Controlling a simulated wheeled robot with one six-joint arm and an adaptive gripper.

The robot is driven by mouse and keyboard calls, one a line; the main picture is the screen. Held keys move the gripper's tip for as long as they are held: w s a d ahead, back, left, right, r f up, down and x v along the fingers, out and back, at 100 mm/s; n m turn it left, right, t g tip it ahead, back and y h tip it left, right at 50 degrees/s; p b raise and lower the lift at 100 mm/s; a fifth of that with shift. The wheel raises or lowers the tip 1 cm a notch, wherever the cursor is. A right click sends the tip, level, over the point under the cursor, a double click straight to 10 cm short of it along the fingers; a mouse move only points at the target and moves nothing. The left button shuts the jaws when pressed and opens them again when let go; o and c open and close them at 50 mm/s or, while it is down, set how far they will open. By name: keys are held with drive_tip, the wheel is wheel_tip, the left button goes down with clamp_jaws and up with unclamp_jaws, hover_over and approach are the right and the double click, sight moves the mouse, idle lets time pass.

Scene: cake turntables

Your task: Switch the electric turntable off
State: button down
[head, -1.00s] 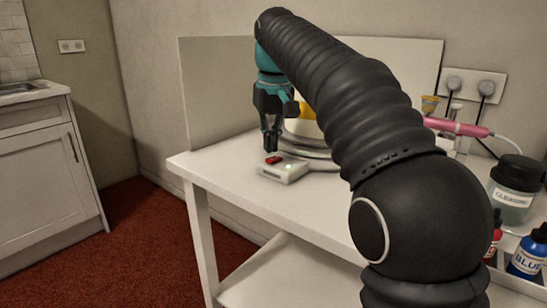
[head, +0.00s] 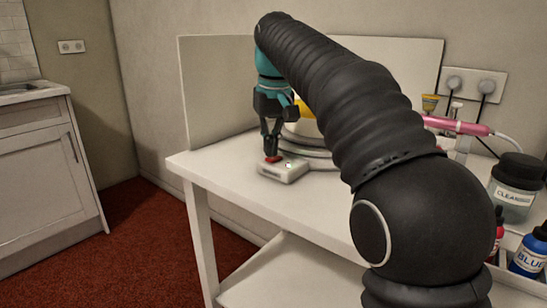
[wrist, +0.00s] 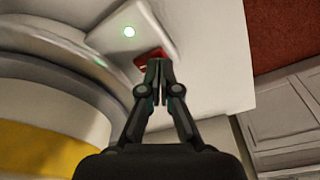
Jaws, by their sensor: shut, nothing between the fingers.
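The electric turntable (head: 318,153) stands on the white table, mostly hidden behind my arm, with something yellow on it. Its pale control box (head: 283,172) sits at its front left, with a red switch (head: 273,159) on top.
The white table (head: 225,175) is clear left of the box. A white panel (head: 215,90) stands behind. At the right are a pink airbrush (head: 460,127), a cleaning jar (head: 515,185) and a blue bottle (head: 529,252).

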sight(271, 158)
drive_tip(key=shift+f+b, duration=0.35)
drive_tip(key=shift+f, duration=0.2)
drive_tip(key=shift+r, duration=0.1)
idle(0.3)
wheel_tip(271, 158, up, 5)
drive_tip(key=p, duration=0.5)
drive_tip(key=shift+p, duration=0.4)
drive_tip(key=shift+r, duration=0.9)
